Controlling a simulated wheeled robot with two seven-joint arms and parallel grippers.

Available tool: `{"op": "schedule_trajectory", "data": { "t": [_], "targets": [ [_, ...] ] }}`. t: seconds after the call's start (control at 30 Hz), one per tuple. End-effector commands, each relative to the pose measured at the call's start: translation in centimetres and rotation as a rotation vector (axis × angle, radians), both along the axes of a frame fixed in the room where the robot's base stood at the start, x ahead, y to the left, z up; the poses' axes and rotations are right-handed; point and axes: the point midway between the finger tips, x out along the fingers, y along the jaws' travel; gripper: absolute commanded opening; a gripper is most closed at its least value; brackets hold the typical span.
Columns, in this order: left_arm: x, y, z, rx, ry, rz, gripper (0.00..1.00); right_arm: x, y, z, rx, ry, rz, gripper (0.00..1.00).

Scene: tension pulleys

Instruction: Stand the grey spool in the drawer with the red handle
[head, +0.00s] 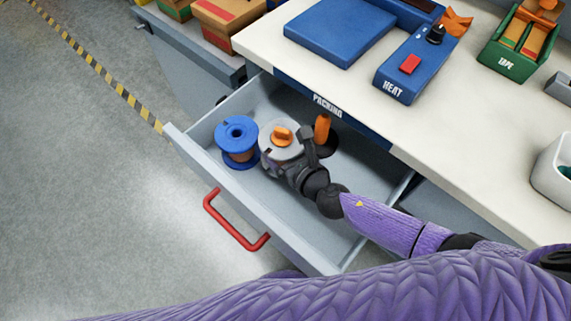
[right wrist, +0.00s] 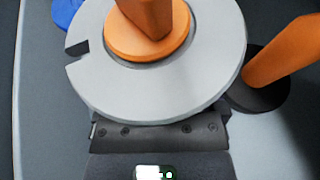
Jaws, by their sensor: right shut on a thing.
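The grey spool (head: 269,133) is upright inside the open drawer (head: 240,197) with the red handle (head: 231,228). Its pale top flange (right wrist: 88,70) fills much of the right wrist view, with an orange piece (right wrist: 146,35) at its centre. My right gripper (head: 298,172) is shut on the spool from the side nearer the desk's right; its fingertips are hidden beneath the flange. I cannot tell whether the spool's bottom touches the drawer floor. My left gripper is not in view.
A blue spool (head: 236,135) stands in the drawer just left of the grey one. An orange-handled thing with a dark round base (head: 322,128) stands close on the other side. The worktop (head: 440,125) overhangs the drawer's back. The drawer's right part is clear apart from my arm.

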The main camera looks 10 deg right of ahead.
Motion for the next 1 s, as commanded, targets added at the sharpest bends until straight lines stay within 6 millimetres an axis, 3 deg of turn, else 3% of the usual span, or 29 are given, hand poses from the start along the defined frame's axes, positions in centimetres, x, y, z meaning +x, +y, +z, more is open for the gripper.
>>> {"op": "schedule_trajectory", "data": {
  "t": [0.13, 0.53, 0.57, 0.6, 0.87, 1.0],
  "targets": [
    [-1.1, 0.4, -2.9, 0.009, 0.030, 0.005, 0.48, 0.0, 0.0, -3.4, 0.000, 0.003, 0.000, 0.00],
    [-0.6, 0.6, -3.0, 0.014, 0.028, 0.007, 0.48, 0.0, 0.0, -3.5, 0.000, -0.001, -0.001, 0.00],
    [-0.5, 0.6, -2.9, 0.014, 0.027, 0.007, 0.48, 0.0, 0.0, -3.4, -0.001, 0.001, -0.001, 0.96],
    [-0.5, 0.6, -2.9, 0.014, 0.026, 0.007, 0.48, 0.0, 0.0, -3.4, -0.001, 0.001, -0.001, 1.00],
    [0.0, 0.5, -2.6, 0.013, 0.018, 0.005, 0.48, 0.0, 0.0, -3.0, -0.001, -0.001, -0.001, 1.00],
    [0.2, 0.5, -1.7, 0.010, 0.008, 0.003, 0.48, -1.6, -0.7, -2.1, 0.000, 0.003, 0.000, 1.00]
  ]
}}
